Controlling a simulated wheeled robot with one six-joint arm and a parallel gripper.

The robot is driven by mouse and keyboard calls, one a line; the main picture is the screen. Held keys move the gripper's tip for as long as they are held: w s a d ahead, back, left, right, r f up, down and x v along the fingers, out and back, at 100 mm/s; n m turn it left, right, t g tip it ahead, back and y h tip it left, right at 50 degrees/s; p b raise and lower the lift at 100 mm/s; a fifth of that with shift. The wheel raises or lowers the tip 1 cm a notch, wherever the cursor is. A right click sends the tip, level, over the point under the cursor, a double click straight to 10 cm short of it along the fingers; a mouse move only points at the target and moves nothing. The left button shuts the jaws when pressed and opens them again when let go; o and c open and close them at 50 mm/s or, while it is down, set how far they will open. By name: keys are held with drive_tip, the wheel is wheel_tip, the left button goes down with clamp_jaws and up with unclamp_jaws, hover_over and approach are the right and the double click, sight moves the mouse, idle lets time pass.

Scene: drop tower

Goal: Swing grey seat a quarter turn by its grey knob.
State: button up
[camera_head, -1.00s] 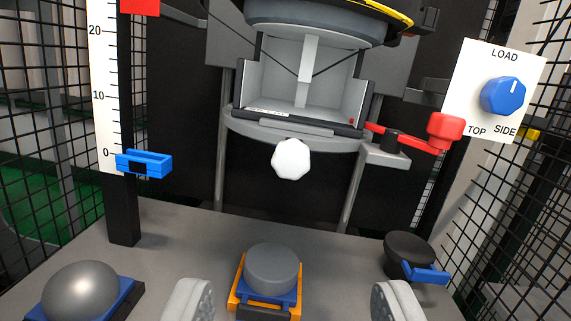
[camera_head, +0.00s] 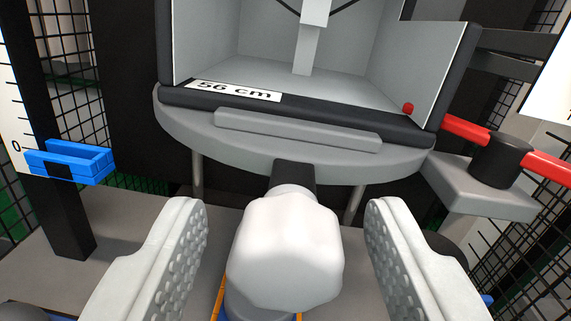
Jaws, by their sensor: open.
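The grey seat (camera_head: 300,143) is a rounded plate under an open box with a "56 cm" label, at the top middle. Its knob (camera_head: 287,250) is faceted and looks pale, nearly white, and sticks out toward me on a short dark stem. My gripper (camera_head: 287,235) is open, with one finger on each side of the knob. A gap shows between the knob and each finger. I cannot tell from this view exactly how far the fingertips reach along the knob.
A red lever on a black pivot (camera_head: 501,158) stands at the right, beside the seat. A blue slider (camera_head: 70,162) sits on the scale post at the left. Wire mesh bounds both sides. A grey cylinder on an orange-edged base is mostly hidden behind the knob.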

drive_tip(key=shift+w, duration=0.6)
clamp_jaws()
